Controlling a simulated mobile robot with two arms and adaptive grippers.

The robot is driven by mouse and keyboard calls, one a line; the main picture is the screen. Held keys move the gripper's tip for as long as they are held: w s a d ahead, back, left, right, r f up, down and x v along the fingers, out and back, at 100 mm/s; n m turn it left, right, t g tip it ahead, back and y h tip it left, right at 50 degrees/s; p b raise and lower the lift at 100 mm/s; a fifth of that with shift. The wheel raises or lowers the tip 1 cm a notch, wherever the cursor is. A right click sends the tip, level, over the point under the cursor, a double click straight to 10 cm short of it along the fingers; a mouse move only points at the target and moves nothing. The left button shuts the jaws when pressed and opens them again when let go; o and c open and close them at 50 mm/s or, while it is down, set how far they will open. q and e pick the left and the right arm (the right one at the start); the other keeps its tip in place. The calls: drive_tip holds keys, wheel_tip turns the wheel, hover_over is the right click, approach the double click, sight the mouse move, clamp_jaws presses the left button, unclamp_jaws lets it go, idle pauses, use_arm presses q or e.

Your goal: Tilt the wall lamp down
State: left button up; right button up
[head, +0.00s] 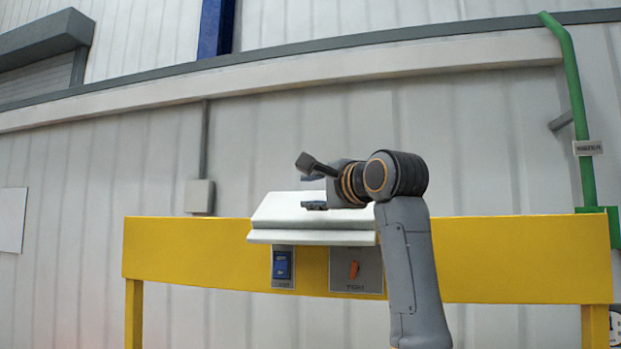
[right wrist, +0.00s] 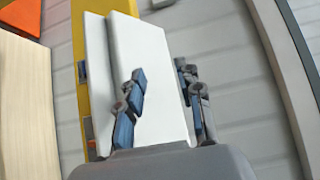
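The wall lamp (head: 275,212) is a white, slanted shade mounted on a yellow beam, in the middle of the head view. In the right wrist view the white lamp (right wrist: 160,85) shows beyond and between the fingers. My right gripper (head: 312,186) is open at the lamp's top right part, one finger raised above it and the other low over its upper face. The wrist view also shows the two fingers spread (right wrist: 162,98). I cannot tell whether a finger touches the lamp. My right wrist hides the lamp's right end. My left gripper is not in view.
The yellow beam (head: 190,250) runs across in front of a pale corrugated wall. Below the lamp are a blue switch (head: 282,265) and an orange switch (head: 354,269) on grey plates. A green pipe (head: 577,110) stands at the right. The space left of the lamp is free.

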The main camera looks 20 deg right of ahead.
drive_tip(key=shift+w+a, duration=0.1)
drive_tip(key=shift+w, duration=0.3)
clamp_jaws()
unclamp_jaws()
drive_tip(key=shift+s, duration=0.1)
drive_tip(key=s+d, duration=0.2)
drive_tip(key=s, duration=0.9)
drive_tip(key=shift+s+d, duration=0.15)
drive_tip(key=shift+s, duration=0.2)
